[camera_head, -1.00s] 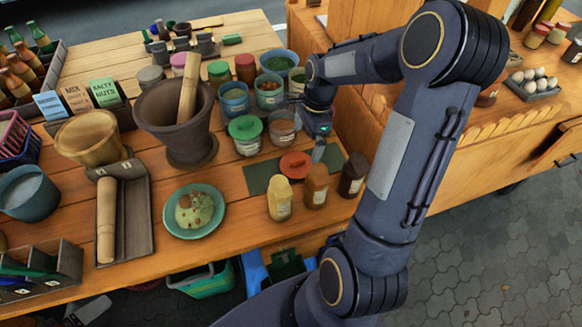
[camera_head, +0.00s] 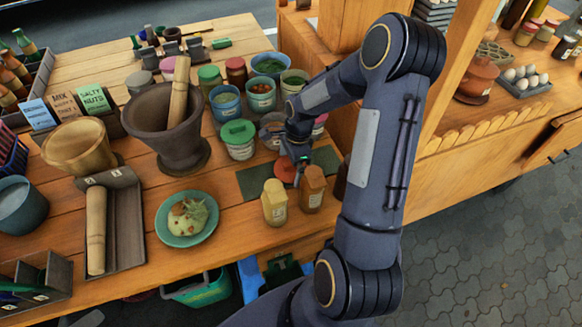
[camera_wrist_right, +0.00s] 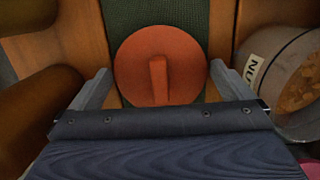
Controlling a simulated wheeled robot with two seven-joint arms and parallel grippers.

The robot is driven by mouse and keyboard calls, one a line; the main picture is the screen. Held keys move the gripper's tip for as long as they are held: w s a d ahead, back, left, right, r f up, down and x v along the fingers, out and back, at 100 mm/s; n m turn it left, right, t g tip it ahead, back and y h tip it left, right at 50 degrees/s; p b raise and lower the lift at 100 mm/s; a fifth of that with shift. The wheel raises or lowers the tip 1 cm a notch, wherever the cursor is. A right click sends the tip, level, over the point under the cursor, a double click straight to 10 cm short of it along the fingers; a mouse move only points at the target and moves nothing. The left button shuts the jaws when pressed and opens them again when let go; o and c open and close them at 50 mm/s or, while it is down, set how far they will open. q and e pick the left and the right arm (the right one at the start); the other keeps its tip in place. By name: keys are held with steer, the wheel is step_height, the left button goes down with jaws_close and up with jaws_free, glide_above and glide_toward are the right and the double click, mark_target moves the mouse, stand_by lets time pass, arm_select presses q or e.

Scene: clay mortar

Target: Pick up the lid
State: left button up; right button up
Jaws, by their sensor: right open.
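The lid is an orange-red disc with a raised bar handle. In the head view the lid (camera_head: 285,172) lies on a dark green mat (camera_head: 256,184), partly hidden by my right gripper (camera_head: 300,165). In the right wrist view the lid (camera_wrist_right: 160,66) sits between the two fingers of my right gripper (camera_wrist_right: 160,85). The fingers are spread wide, one on each side of the lid, and hold nothing. The gripper is above the lid; I cannot tell how high. My left gripper is not in view.
A labelled jar (camera_wrist_right: 290,85) stands close on the right in the wrist view. Two squat bottles, one yellow (camera_head: 275,203) and one brown (camera_head: 312,190), stand in front of the mat. A green-lidded jar (camera_head: 238,139) and a mortar (camera_head: 172,125) stand to the left.

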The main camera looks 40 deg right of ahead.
steer(key=c, duration=0.7)
steer(key=shift+o, duration=0.2)
steer(key=shift+r, duration=0.1)
